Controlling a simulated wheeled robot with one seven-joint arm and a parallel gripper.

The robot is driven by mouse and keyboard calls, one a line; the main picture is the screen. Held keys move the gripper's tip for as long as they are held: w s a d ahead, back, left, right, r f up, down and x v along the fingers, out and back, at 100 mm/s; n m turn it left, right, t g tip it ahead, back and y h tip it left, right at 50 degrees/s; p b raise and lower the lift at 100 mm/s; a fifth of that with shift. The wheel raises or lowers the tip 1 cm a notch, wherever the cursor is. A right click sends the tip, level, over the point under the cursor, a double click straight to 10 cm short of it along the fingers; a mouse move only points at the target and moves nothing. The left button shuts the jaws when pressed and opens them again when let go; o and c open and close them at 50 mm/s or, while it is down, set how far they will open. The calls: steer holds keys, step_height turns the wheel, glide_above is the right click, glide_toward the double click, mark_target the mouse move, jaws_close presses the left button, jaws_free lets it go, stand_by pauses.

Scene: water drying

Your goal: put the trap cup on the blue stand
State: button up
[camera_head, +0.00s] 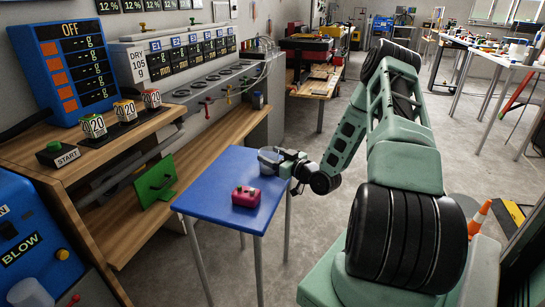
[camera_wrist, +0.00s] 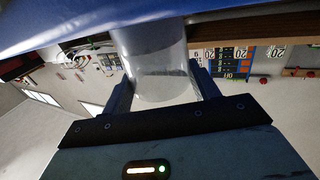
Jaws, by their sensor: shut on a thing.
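The trap cup (camera_head: 269,158) is a clear, see-through cup at the back right part of the blue stand (camera_head: 215,190), a small blue-topped table on thin grey legs. My gripper (camera_head: 287,163) reaches in from the right and is shut on the cup. In the wrist view the clear cup (camera_wrist: 158,72) is between the two dark fingers (camera_wrist: 162,88), with the blue stand top (camera_wrist: 60,22) along the upper edge of that tilted picture. I cannot tell whether the cup's base touches the stand. The fingertips are partly hidden in the head view.
A wooden bench (camera_head: 120,235) with a green plate (camera_head: 155,182) runs along the left. A blue BLOW machine (camera_head: 35,245) stands front left. Grey floor (camera_head: 325,215) is open right of the stand.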

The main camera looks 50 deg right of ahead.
steer(key=shift+f, duration=0.25)
steer(key=o, duration=1)
steer(key=shift+r, duration=0.1)
steer(key=shift+r, duration=0.15)
steer(key=shift+s, duration=0.2)
steer(key=s, duration=1.1)
steer(key=shift+s+p, duration=0.3)
steer(key=shift+p, duration=0.1)
